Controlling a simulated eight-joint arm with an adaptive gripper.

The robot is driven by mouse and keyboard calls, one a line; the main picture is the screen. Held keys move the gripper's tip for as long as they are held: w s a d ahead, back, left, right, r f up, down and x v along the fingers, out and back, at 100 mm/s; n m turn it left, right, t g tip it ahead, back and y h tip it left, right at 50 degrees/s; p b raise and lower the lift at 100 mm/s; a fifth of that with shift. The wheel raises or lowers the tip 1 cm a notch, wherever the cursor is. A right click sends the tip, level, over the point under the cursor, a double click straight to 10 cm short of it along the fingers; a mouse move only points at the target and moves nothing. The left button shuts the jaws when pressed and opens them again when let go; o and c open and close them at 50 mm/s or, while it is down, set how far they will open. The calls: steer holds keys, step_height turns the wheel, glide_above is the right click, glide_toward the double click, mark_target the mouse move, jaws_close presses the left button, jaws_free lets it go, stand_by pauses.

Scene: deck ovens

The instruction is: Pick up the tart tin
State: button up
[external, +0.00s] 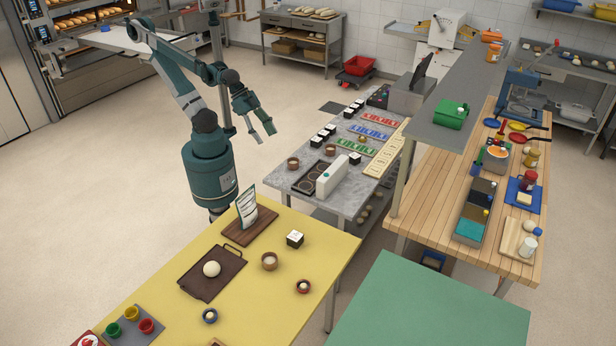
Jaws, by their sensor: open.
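I cannot pick out the tart tin for certain; several small round vessels show, too small to identify. On the grey stone-topped table, a small brown cup (293,163) stands at the left edge and another brown cup (330,149) is behind it. A dark tray with round hollows (313,176) lies near that table's front. On the yellow table are a tan bowl (269,261), a small brown dish (303,287) and a small blue dish (210,316). My gripper (264,139) is open and empty, raised in the air and apart from all of these.
A white carton-like block (332,176) stands beside the dark tray. The yellow table (170,260) also holds a brown board with a pale ball (212,269) and an upright card (246,209). A green table (430,310) is bare. A wooden counter (436,175) stands right, under a grey shelf.

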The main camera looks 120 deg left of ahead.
steer(key=w+d+r+m+g+h, duration=0.1)
steer(key=w+d+r+m, duration=0.25)
steer(key=w+d, duration=0.9)
steer(key=w+d+f+m+g+h, duration=0.1)
steer(key=w+d+f, duration=0.1)
steer(key=w+d, duration=0.45)
steer(key=w+d+f+m+g, duration=0.1)
steer(key=w+d, duration=0.3)
steer(key=d, duration=0.6)
steer(key=w+d+f+m, duration=0.1)
steer(key=w+d+f, duration=0.15)
steer(key=d, duration=0.45)
steer(key=w+d+f+m+g, duration=0.1)
steer(key=d+f, duration=0.3)
steer(key=d, duration=0.3)
steer(key=w+d+f+m, duration=0.1)
steer(key=d+f, duration=0.2)
steer(key=d, duration=0.4)
steer(key=shift+s+d+f+m+g, duration=0.25)
steer(key=shift+s+d+f+m, duration=0.25)
steer(key=shift+d+f, duration=2.25)
steer(key=shift+s+d+f+m+g, duration=0.45)
steer(key=shift+d+f, duration=1.5)
steer(key=shift+d, duration=1.55)
steer(key=shift+s+d+f+m+g, duration=0.1)
steer(key=shift+s+d+f+m, duration=0.4)
steer(key=shift+d+f, duration=2.25)
steer(key=shift+d+r, duration=0.35)
steer(key=shift+d, duration=0.05)
steer(key=shift+x, duration=1.25)
